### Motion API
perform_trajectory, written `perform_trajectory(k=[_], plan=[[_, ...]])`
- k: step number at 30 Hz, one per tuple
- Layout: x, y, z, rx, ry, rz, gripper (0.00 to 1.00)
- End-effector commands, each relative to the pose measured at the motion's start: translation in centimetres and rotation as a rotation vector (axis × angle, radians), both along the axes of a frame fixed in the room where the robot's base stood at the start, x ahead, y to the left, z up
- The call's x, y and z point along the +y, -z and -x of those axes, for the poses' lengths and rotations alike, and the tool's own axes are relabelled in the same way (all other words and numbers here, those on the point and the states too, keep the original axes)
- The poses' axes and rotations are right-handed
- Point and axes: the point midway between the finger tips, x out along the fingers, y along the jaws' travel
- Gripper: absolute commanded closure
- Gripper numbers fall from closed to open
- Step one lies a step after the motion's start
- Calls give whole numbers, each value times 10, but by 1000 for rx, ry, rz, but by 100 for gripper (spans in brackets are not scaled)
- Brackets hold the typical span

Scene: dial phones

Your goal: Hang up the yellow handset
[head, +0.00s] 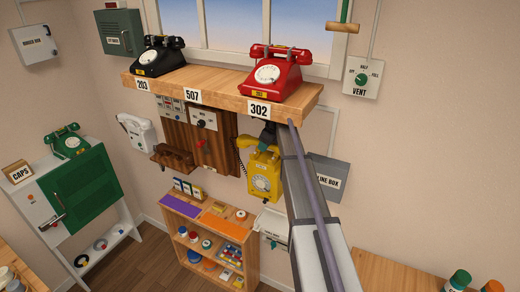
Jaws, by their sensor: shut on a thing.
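The yellow wall phone (264,182), with a round dial on its front, hangs below the right part of the wooden shelf. The yellow handset (249,142) is at the top of the phone, roughly level across it. My gripper (267,137) comes from the right under the shelf and is shut on the handset. The gripper and arm cover part of the handset and the phone's right side. I cannot tell whether the handset rests on its cradle or is just above it. A dark coiled cord shows left of the phone.
The wooden shelf (215,92) overhangs my gripper and carries a black phone (158,57) and a red phone (272,76). A brown wooden panel (219,152) is left of the yellow phone. A grey line box (328,178) is right of my arm. A low bookcase (189,219) stands below.

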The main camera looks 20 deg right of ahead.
Motion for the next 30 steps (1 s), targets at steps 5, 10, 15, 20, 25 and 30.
perform_trajectory(k=[5, 10, 15, 20, 25, 30], plan=[[0, 5, 0, 0, 0, 0, 97], [0, 20, 0, 0, 0, 0, 97], [1, 25, 0, 0, 0, 0, 97], [1, 23, 0, 0, 0, 0, 97], [1, 23, 0, 0, 0, 0, 97], [0, 23, 1, 0, 0, 0, 97]])
